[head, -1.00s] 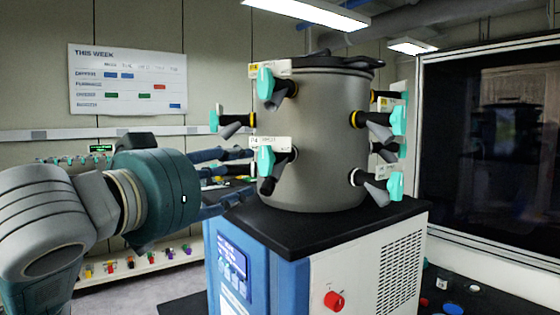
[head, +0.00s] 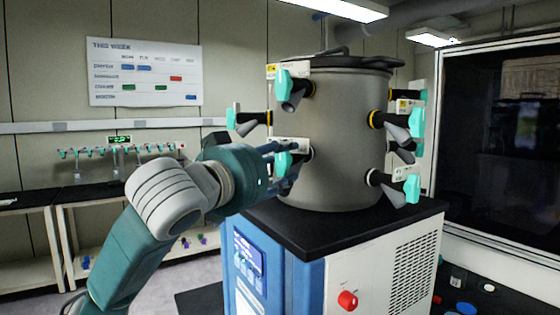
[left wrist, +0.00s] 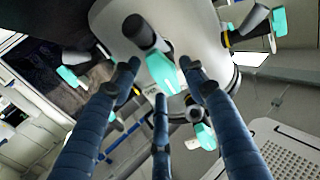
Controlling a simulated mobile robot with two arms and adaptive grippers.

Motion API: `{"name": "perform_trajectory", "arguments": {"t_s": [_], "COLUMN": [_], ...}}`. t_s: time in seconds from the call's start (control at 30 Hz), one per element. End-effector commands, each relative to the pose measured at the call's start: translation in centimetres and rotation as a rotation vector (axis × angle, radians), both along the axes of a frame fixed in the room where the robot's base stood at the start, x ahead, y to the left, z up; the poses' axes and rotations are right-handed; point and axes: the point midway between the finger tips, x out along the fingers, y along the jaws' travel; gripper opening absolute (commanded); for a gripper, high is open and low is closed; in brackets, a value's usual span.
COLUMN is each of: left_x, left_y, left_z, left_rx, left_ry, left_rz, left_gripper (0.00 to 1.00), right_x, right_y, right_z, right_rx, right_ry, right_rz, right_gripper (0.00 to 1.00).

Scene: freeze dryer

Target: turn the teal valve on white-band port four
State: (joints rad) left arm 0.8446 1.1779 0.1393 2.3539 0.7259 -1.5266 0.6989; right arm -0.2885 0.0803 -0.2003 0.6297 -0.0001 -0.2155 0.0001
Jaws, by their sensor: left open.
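The grey drum (head: 345,140) carries several ports with teal valves. The teal valve (head: 283,164) on the lower front port sits under a white label plate (head: 288,144), which read P4 a second ago. My left gripper (head: 290,168) is open at this valve, with its dark blue fingers reaching around it and partly hiding it. In the left wrist view the teal valve (left wrist: 162,73) shows between the spread finger ends. I cannot tell whether any finger touches it. My right gripper is not in view.
Another teal valve (head: 284,86) is directly above, under a yellow-marked label. A side valve (head: 232,117) juts out left, and more are on the right. The black top (head: 345,225) of the dryer lies just below the gripper.

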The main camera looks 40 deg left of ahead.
Motion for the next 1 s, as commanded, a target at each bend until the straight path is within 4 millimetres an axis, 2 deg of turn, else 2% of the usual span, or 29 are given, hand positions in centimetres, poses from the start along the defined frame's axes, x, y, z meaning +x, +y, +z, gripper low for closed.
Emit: {"name": "perform_trajectory", "arguments": {"t_s": [0.13, 0.17, 0.37, 0.73, 1.0], "left_x": [0.0, 0.0, 0.0, -0.1, -0.1], "left_y": [0.0, 0.0, 0.0, 0.0, 0.1], "left_z": [0.0, 0.0, 0.0, -0.1, -0.2], "left_rx": [0.000, 0.000, 0.000, 0.045, 0.213], "left_ry": [0.001, 0.001, 0.000, 0.012, 0.052], "left_rz": [0.000, 0.000, 0.000, 0.001, 0.003], "left_gripper": [0.44, 0.40, 0.00, 0.00, 0.00], "right_x": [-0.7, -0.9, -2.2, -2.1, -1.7], "right_y": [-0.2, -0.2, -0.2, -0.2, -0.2], "right_z": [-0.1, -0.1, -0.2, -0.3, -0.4], "right_rx": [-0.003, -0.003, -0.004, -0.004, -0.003], "right_ry": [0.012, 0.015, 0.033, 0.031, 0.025], "right_rz": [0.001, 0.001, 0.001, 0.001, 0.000], "right_gripper": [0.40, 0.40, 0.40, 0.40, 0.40]}}
